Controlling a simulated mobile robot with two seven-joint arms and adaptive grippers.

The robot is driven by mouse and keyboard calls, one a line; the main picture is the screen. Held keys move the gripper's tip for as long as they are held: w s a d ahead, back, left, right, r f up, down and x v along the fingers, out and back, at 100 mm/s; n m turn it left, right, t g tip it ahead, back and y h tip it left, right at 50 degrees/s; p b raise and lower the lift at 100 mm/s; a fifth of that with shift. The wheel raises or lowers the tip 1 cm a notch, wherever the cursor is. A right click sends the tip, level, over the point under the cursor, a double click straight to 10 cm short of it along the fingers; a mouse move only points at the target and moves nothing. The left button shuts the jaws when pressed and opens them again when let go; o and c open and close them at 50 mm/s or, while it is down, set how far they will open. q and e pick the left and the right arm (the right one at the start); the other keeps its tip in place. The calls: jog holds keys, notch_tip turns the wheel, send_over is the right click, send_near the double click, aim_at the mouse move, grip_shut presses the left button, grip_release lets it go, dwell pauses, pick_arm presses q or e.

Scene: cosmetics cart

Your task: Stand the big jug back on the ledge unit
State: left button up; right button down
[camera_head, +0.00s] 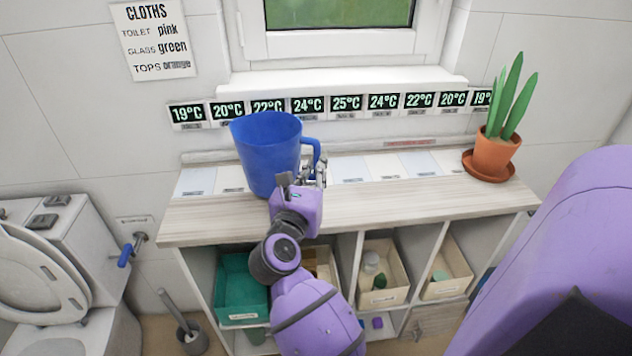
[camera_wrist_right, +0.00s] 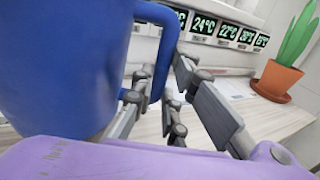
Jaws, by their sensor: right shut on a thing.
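The big blue jug (camera_head: 265,150) is upright at the left part of the pale wooden ledge unit (camera_head: 440,205). I cannot tell whether its base touches the top or hangs just above it. My right gripper (camera_head: 302,180) is at its handle side, shut on the handle. In the right wrist view the jug (camera_wrist_right: 65,65) fills the left side, and the handle (camera_wrist_right: 163,50) runs down between the fingers (camera_wrist_right: 172,110). My arm hides the jug's lower right edge. My left gripper is not in view.
A potted plant (camera_head: 495,150) stands on a saucer at the ledge's right end. Temperature displays (camera_head: 346,104) line the wall behind. Pale cards lie along the back of the top; its middle right is clear. Bins (camera_head: 242,285) fill the shelves below. A toilet (camera_head: 45,270) stands left.

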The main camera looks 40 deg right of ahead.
jog(key=shift+w+d+f, duration=0.1)
jog(key=shift+d+f, duration=0.05)
jog(key=shift+f, duration=0.75)
jog(key=shift+d+f, duration=0.1)
jog(key=shift+f, duration=0.75)
jog(key=shift+f, duration=0.1)
jog(key=shift+f, duration=0.2)
jog(key=c, duration=1.7)
grip_release()
jog(key=shift+c, duration=0.2)
jog(key=shift+r, duration=0.1)
